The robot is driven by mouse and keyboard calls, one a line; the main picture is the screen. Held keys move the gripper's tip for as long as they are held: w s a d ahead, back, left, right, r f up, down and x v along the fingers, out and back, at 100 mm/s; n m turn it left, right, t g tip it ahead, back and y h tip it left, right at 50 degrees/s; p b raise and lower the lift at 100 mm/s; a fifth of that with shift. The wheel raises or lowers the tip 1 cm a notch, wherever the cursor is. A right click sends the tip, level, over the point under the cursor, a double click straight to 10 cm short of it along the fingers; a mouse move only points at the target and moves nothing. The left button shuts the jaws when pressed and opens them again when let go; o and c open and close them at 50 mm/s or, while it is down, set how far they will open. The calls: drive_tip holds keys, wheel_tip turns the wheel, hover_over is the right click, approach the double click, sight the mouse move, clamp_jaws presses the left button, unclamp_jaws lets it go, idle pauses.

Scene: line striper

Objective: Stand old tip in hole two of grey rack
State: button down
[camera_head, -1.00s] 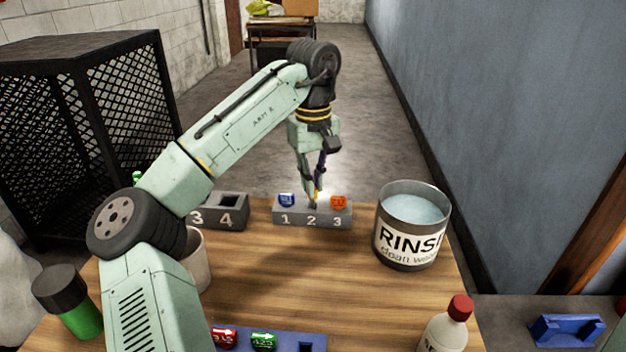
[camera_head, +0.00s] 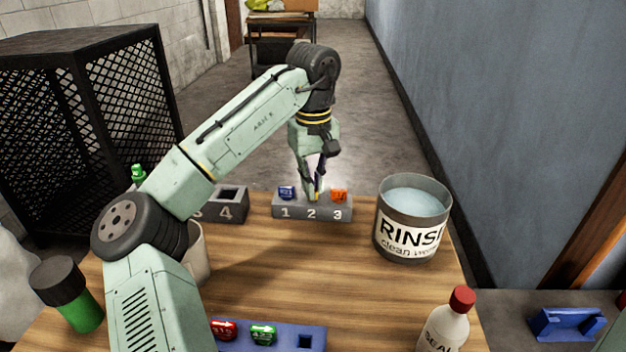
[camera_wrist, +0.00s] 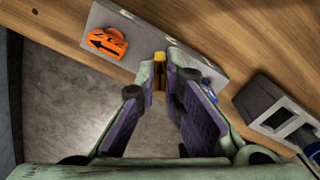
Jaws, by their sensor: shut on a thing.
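My gripper (camera_head: 315,192) is over the middle of the grey rack (camera_head: 312,213), at the hole marked 2. It is shut on the old tip, a small yellow piece (camera_wrist: 159,72) that shows between the fingertips in the wrist view. In the head view the fingers hide most of the tip and the opening of hole 2. I cannot tell how deep the tip is in the hole. A blue tip (camera_head: 287,192) stands in hole 1 and an orange tip (camera_head: 339,195) stands in hole 3.
A second grey rack (camera_head: 232,208) marked 4 stands left. The rinse pot (camera_head: 410,222) with water is to the right. A blue rack (camera_head: 285,337) with red and green tips, a white bottle (camera_head: 446,325) with a red cap and a green bottle (camera_head: 75,305) are nearer. The table's middle is clear.

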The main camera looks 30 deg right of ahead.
drive_tip(key=c, duration=1.6)
unclamp_jaws()
drive_tip(key=shift+c, duration=0.2)
drive_tip(key=shift+o, duration=0.6)
drive_tip(key=shift+o, duration=1)
drive_tip(key=shift+r, duration=0.15)
wheel_tip(320, 180, up, 5)
drive_tip(key=p, duration=0.6)
drive_tip(key=shift+r, duration=0.85)
